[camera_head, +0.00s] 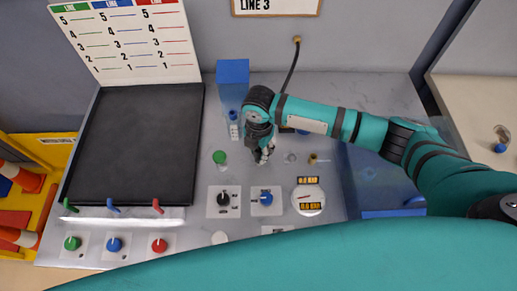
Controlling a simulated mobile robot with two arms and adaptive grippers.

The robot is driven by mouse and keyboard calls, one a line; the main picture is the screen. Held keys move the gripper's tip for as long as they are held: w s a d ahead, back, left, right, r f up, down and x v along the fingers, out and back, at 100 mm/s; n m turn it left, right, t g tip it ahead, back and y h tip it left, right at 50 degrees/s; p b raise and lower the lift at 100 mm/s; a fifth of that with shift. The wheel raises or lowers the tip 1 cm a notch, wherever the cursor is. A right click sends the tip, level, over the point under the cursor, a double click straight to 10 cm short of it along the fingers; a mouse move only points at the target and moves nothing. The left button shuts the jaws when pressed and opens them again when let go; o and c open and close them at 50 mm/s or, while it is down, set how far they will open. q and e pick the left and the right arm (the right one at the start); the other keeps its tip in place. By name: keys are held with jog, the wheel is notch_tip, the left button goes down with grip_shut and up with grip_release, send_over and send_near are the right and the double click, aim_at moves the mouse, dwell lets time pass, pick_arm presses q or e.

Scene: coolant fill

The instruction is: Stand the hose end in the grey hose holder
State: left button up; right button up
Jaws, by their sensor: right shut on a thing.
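My right gripper (265,155) points down over the grey panel and is shut, on what appears to be the hose end; its fingers hide most of it. The black hose (291,70) hangs from a brass fitting on the back wall and passes behind my right arm. A small grey round fitting (290,158), just right of the gripper, may be the grey hose holder; it is too small to be sure. My left gripper is out of view.
A green-capped piece (219,158) stands left of the gripper and a small brass fitting (313,159) to the right. Knobs and a round gauge (308,200) lie in front. A blue box (233,72) stands behind; a black board (139,145) is at left.

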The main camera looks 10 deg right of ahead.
aim_at(258, 156)
jog(key=shift+f+b, duration=0.65)
jog(key=shift+f, duration=0.9)
jog(key=o, duration=1)
jog(key=shift+r, duration=0.25)
notch_tip(258, 156, up, 12)
jog(key=shift+f, duration=0.2)
jog(key=shift+s+f, duration=0.1)
